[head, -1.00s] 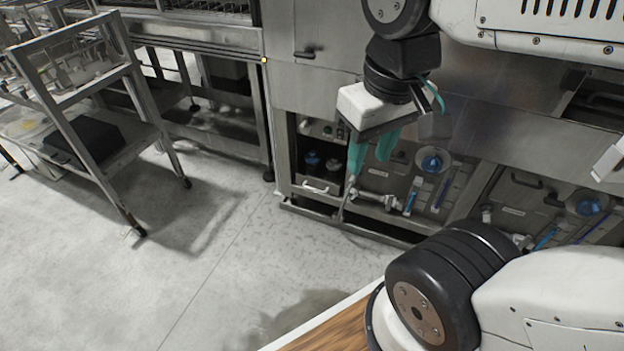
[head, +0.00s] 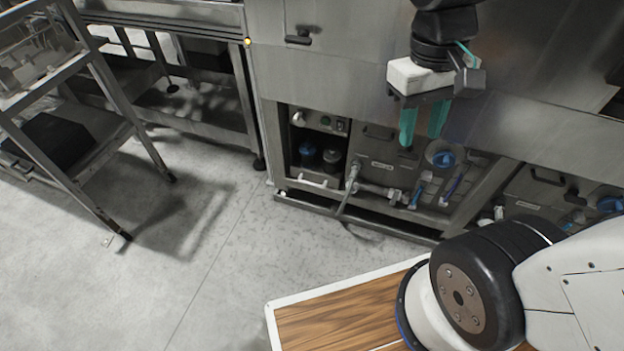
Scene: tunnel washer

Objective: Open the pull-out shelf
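The pull-out shelf (head: 312,180) sits low in the steel washer's base, with a pale bar handle on its front edge. Two dark bottles, one blue-capped (head: 307,154), stand on it inside the recess. The shelf looks pushed in. My gripper (head: 423,141) hangs to the right of and above the handle, in front of the panel with the blue dial. Its two teal fingers point down with a gap between them, and nothing shows in the gap. It appears apart from the handle.
A hose and pipes (head: 352,190) stand just right of the shelf, with a low rail (head: 360,220) below. A metal cart (head: 90,150) stands at the left. The floor (head: 220,240) before the shelf is clear.

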